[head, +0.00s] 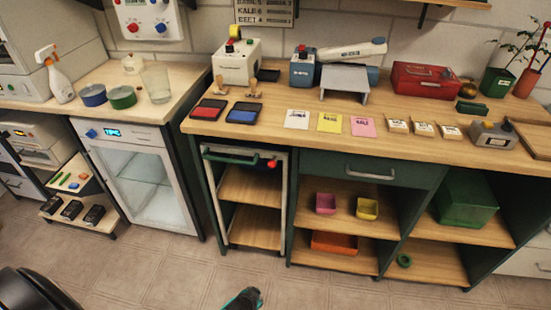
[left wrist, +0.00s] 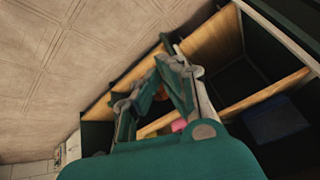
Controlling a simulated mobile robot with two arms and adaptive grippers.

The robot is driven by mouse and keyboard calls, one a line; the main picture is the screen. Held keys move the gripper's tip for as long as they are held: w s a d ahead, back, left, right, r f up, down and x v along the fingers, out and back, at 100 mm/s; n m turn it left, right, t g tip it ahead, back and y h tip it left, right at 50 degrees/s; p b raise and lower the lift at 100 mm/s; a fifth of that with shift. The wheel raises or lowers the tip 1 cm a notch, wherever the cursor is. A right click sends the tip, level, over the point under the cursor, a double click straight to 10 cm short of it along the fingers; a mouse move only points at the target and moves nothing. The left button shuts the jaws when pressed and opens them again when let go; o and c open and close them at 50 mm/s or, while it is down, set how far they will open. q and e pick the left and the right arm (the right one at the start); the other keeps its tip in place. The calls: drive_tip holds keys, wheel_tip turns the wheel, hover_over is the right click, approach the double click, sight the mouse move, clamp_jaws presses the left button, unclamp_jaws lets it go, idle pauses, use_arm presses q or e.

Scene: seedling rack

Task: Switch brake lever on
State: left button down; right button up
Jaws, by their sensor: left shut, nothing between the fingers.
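A narrow rack (head: 250,186) with wooden shelves and a pale frame stands in the bay under the bench in the head view. A green handle bar (head: 231,158) runs across its top front. A red knob (head: 272,164) sits at its upper right; it looks like the brake lever, but its position is too small to tell. The teal tip of my left gripper (head: 243,299) shows at the bottom edge, on the near side of the rack and below it. In the left wrist view my left gripper (left wrist: 159,72) is shut and empty, and its fingers hide part of the shelves behind.
Right of the rack are open shelves with a pink bin (head: 325,203), a yellow bin (head: 367,208), an orange tray (head: 335,243) and a green crate (head: 467,200). A glass-door fridge (head: 145,180) stands left. The tiled floor (head: 165,270) in front is clear.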

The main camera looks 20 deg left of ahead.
use_arm(q)
drive_tip(key=w+r+t, duration=0.3)
drive_tip(key=w+r, duration=0.8)
drive_tip(key=r, duration=0.2)
drive_tip(key=w+r+n+t+y, duration=0.1)
drive_tip(key=w+r+t, duration=0.1)
drive_tip(key=r, duration=1.2)
drive_tip(key=w+a+r+n+t+y, duration=0.1)
drive_tip(key=w+r+n+t+y, duration=0.1)
drive_tip(key=r, duration=1.3)
drive_tip(key=w+t, duration=0.1)
drive_tip(key=w, duration=0.1)
drive_tip(key=shift+w+a+r+n, duration=0.2)
drive_tip(key=shift+w+r+n, duration=0.1)
drive_tip(key=shift+w, duration=0.1)
hover_over(275, 159)
drive_tip(key=s+d, duration=0.3)
drive_tip(key=s, duration=0.2)
wheel_tip(275, 159, down, 2)
drive_tip(key=shift+f+p, duration=0.15)
drive_tip(key=shift+p, duration=0.3)
drive_tip(key=shift+a+f, duration=0.2)
drive_tip(key=shift+f, duration=0.85)
drive_tip(key=shift+a+f, duration=0.15)
drive_tip(key=shift+f, duration=0.9)
